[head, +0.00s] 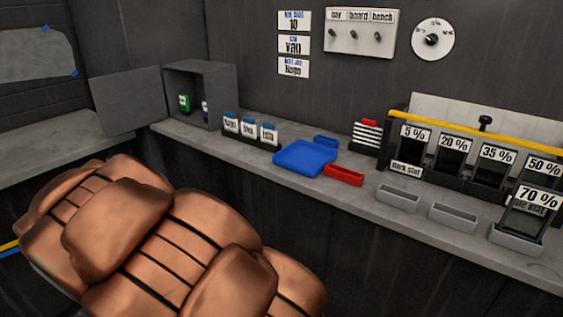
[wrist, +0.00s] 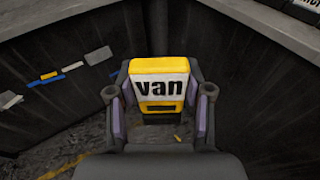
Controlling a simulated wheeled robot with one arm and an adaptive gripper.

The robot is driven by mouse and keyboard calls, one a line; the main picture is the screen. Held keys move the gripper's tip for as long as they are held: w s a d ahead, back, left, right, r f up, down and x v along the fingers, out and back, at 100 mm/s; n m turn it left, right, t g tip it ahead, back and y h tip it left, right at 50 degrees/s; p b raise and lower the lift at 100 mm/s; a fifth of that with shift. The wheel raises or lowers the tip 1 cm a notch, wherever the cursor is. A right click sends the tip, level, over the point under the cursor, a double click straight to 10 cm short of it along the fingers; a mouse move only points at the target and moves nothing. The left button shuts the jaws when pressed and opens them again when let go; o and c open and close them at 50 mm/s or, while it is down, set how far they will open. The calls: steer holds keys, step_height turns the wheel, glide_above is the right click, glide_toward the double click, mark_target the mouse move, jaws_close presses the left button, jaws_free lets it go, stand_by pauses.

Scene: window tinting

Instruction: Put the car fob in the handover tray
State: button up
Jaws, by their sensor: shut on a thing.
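My gripper (wrist: 160,110) is shut on a yellow and black fob (wrist: 161,66) with a white label reading "van". The fob stands between the two fingers in the wrist view, label facing the camera, with dark floor and counter fronts behind it. The head view does not show the gripper or fob. A wide, shallow blue tray (head: 304,158) lies on the grey counter in the middle of the head view. No label on it is readable, so I cannot tell for sure that it is the handover tray.
A red tray (head: 344,175) and a small blue tray (head: 325,141) lie beside the blue tray. Grey bins (head: 398,198) and a film rack (head: 452,152) stand right. A wall card (head: 293,45) reads "van".

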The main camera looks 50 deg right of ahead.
steer(key=s+d+r+m+g+h, duration=0.3)
steer(key=d, duration=0.7)
steer(key=s+d+r+m+g+h, duration=0.3)
steer(key=d, duration=0.8)
steer(key=shift+s+d+f+m+g+h+b, duration=0.35)
steer(key=shift+s+d+f+m+g, duration=0.7)
steer(key=shift+s+d, duration=2.45)
steer(key=shift+s+d+f+m+g+h+b, duration=0.25)
steer(key=shift+s+d+f+m+g, duration=0.7)
steer(key=shift+d, duration=4.9)
steer(key=shift+s+d+f+m+g+h+b, duration=0.55)
steer(key=shift+s+d+g, duration=1.35)
steer(key=shift+d, duration=2.8)
steer(key=shift+s+f+t+y, duration=0.25)
steer(key=shift+s+t, duration=0.15)
steer(key=o, duration=1.2)
steer(key=shift+m, duration=0.25)
